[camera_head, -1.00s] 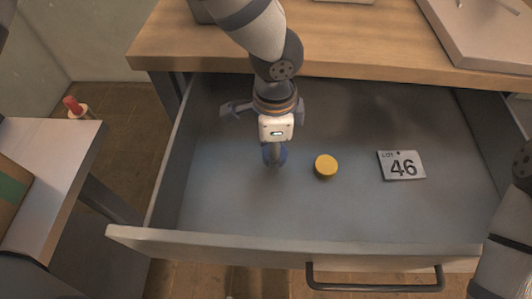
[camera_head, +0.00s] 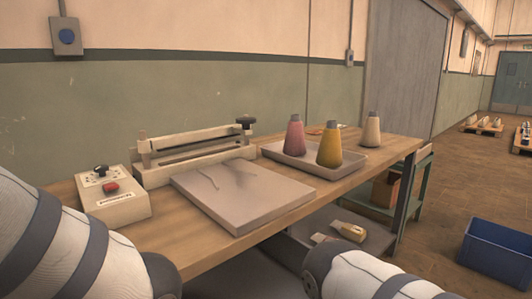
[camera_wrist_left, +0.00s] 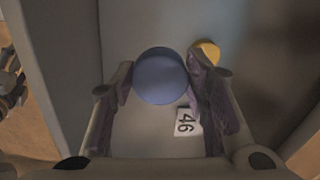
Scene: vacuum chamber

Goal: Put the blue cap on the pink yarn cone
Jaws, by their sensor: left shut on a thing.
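The blue cap (camera_wrist_left: 160,80) is round and sits between the fingers of my left gripper (camera_wrist_left: 161,76) in the left wrist view. The gripper is shut on it, above the grey drawer floor; the height is unclear. The pink yarn cone (camera_head: 294,138) stands upright in a shallow tray (camera_head: 281,157) on the bench, in the head view. Its tip looks dark grey. Neither gripper shows in the head view, only parts of my arms at the lower edge.
A yellow cone (camera_head: 329,150) and a cream cone (camera_head: 371,131) stand near the pink one. A grey slab (camera_head: 240,194), a sealer (camera_head: 195,150) and a control box (camera_head: 114,202) share the bench (camera_head: 180,235). In the drawer lie a yellow cap (camera_wrist_left: 207,52) and a number card (camera_wrist_left: 187,122).

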